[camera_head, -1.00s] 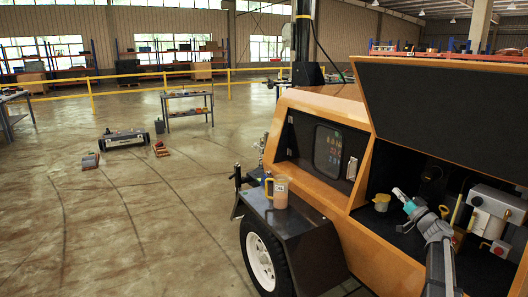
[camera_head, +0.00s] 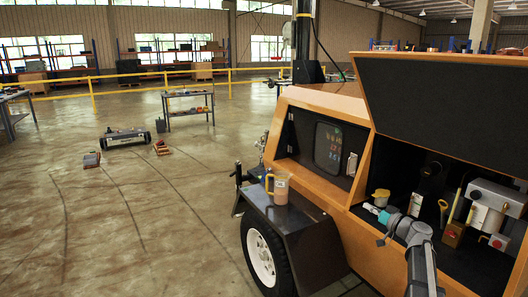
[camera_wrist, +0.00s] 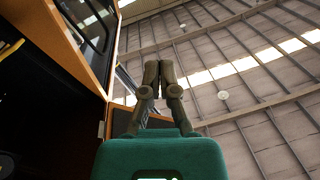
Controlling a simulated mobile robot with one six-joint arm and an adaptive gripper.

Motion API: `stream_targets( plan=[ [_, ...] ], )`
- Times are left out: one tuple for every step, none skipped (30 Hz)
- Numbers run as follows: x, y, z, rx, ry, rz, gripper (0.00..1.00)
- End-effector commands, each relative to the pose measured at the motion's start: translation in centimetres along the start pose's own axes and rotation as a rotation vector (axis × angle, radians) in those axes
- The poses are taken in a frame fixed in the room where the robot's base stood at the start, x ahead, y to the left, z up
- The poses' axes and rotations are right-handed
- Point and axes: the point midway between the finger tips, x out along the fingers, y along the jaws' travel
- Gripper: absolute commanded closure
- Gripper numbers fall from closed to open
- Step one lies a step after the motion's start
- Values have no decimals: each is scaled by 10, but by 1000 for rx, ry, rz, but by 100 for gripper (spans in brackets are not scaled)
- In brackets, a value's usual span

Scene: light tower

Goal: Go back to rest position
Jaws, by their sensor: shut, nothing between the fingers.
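My gripper (camera_head: 370,208) is in front of the open compartment of the orange light tower (camera_head: 342,103), at the compartment's left side. It points up and to the left in the head view. In the wrist view my gripper (camera_wrist: 160,66) has its dark fingers together and empty, with the roof behind them. The teal part of my wrist (camera_wrist: 150,157) fills the bottom of that view.
The raised black lid (camera_head: 445,95) hangs over the compartment. A yellow-capped container (camera_head: 381,197) stands close behind my gripper. A jug (camera_head: 280,190) stands on the fender (camera_head: 300,220). The floor to the left is largely clear, with a low cart (camera_head: 125,138) farther back.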

Motion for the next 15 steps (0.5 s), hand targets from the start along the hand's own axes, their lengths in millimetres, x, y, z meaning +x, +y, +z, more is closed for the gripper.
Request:
stream_targets(
  plan=[
    [4,-14,17,14,-44,-15,100],
    [7,-21,28,25,-77,-23,100],
    [11,-32,42,42,-124,-34,100],
    [14,-41,54,54,-163,-41,100],
    [16,-49,66,67,-203,-47,100],
    [18,-61,82,86,-258,-54,100],
    [19,-69,94,99,-298,-56,100],
    [20,-77,105,111,-339,-58,100],
    [21,-87,120,128,-394,-59,100],
    [20,-95,132,140,-435,-57,100],
    [20,-102,143,152,-476,-55,100],
    [19,-112,158,167,-530,-49,100],
    [17,-118,168,178,-571,-43,100],
    [15,-126,179,189,-612,-36,100],
    [12,-134,193,203,-665,-24,100]
  ],
)
